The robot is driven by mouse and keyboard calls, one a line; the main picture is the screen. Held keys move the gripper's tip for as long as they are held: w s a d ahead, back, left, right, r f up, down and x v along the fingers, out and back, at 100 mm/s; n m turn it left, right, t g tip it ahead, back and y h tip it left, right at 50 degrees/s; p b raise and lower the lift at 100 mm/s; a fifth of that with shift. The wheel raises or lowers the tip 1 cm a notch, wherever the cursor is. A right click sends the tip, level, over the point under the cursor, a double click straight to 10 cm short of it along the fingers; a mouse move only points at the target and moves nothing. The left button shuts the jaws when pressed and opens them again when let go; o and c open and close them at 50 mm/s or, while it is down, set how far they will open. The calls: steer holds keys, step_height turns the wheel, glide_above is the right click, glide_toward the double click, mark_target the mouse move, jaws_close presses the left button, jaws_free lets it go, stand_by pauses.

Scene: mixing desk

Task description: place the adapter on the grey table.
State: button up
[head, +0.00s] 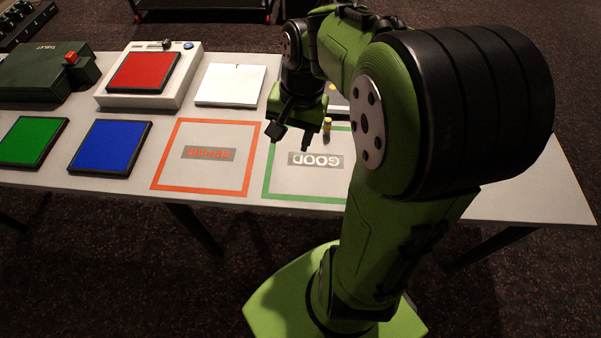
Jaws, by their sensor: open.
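The grey table (535,190) runs across the view in front of me. My gripper (291,140) points down over the table near the top left corner of the green GOOD square. Its two fingers are apart and nothing shows between them. My arm hides part of the table to the right.
The GOOD square (315,190) and orange REPAIR square (207,185) look empty. Green (32,140), blue (108,147) and red (145,72) pads, a white plate (231,84) and a dark green case (42,75) occupy the left. The table's right end is bare.

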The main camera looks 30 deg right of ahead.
steer(key=s+a+r+n+t, duration=0.2)
steer(key=s+n, duration=0.2)
steer(key=s, duration=0.2)
steer(key=s+a+r+n+t+h, duration=0.1)
steer(key=s+a+r+n+t, duration=0.1)
steer(key=s+n, duration=0.3)
steer(key=shift+s+a+r, duration=0.55)
steer(key=shift+a+r, duration=0.1)
steer(key=shift+a, duration=0.05)
